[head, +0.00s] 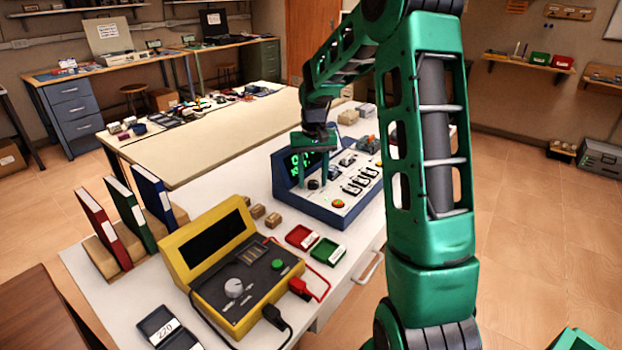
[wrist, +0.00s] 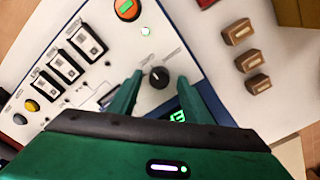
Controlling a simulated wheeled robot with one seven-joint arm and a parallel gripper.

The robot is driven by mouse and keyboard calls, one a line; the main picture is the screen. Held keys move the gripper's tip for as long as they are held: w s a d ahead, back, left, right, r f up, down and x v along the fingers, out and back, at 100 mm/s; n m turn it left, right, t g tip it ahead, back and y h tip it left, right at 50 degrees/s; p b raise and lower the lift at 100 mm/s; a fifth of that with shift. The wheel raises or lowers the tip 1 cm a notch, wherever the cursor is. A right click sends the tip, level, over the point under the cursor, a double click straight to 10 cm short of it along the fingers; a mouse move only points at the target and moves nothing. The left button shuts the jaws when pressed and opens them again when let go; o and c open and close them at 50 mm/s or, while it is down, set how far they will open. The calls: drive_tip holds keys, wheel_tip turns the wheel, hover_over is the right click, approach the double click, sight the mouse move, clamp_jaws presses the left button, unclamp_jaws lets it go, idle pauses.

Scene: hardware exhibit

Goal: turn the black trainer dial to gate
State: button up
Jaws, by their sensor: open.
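The black dial (wrist: 159,77) sits on the white panel of the blue-framed trainer console (head: 337,213). The wrist view shows it between the fingertips of my gripper (wrist: 160,82), with a gap on each side. The dial also shows in the head view (head: 313,184), under my gripper (head: 313,175), which is open and points down at the panel. A light pointer mark is on the dial, but the position labels around it are too small to read. The green-lit display (head: 301,162) is partly behind my gripper.
On the console are an orange-ringed button (wrist: 127,9) and several black switches (wrist: 88,43). Left of it in the head view is a yellow instrument (head: 215,240) with leads and a grey knob.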

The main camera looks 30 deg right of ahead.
sight(312, 181)
wheel_tip(312, 181, up, 11)
drive_tip(key=shift+f, duration=0.15)
drive_tip(key=shift+w, duration=0.1)
idle(0.6)
drive_tip(key=s+a+r, duration=0.1)
drive_tip(key=s+r, duration=0.1)
drive_tip(key=s, duration=1.7)
drive_tip(key=s+a+f, duration=0.2)
drive_tip(key=s, duration=0.7)
drive_tip(key=s+a+f+m, duration=0.1)
drive_tip(key=s+f, duration=0.1)
drive_tip(key=s, duration=0.6)
drive_tip(key=shift+s+a+f, duration=0.35)
drive_tip(key=shift+s+a, duration=0.05)
drive_tip(key=shift+w+f, duration=0.25)
drive_tip(key=shift+w, duration=0.35)
